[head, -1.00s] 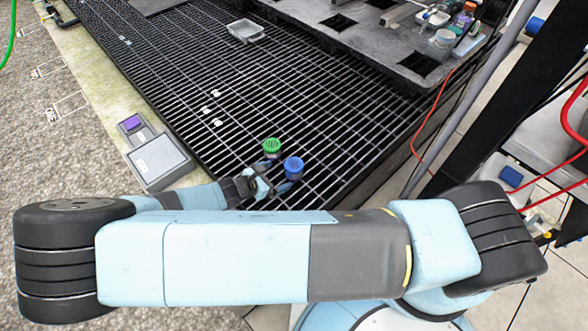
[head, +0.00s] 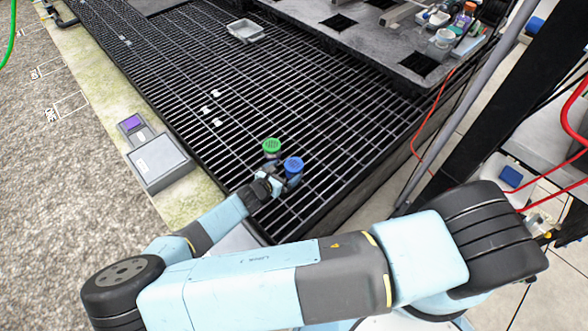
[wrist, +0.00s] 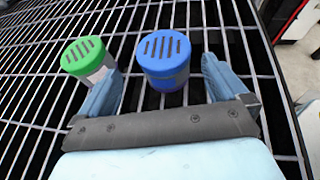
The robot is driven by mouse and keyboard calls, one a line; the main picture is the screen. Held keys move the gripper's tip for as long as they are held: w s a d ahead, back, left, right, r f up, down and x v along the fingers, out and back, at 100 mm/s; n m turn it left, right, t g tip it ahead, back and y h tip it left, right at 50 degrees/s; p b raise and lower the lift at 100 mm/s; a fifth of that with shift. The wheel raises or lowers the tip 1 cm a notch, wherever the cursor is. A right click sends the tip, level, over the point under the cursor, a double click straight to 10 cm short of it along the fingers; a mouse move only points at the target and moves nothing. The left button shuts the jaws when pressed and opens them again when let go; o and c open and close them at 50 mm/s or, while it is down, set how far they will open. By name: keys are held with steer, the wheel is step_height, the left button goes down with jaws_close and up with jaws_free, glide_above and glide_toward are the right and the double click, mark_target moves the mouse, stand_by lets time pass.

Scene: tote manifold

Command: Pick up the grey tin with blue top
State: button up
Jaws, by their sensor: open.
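The grey tin with the blue top (head: 293,166) stands upright on the black grating. In the wrist view its slotted blue lid (wrist: 164,53) lies between the two fingers, apart from the right finger. My gripper (head: 282,179) is open around the near side of this tin. It also shows in the wrist view (wrist: 160,88), with one finger on each side. The tin's lower body is mostly hidden beneath its lid and behind the gripper.
A tin with a green top (head: 271,147) stands close by on the left; in the wrist view it (wrist: 86,58) is just outside the left finger. A grey scale-like box (head: 160,161) sits on the left ledge. A grey tray (head: 245,31) lies farther back. Much grating is clear.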

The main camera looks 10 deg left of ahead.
mark_target(294, 167)
steer(key=shift+s+d+x, duration=0.1)
steer(key=shift+x, duration=1.45)
steer(key=shift+s+d+x, duration=0.1)
steer(key=shift+d+x, duration=0.05)
steer(key=shift+x, duration=1.4)
steer(key=shift+f, duration=0.15)
steer(key=c, duration=1.1)
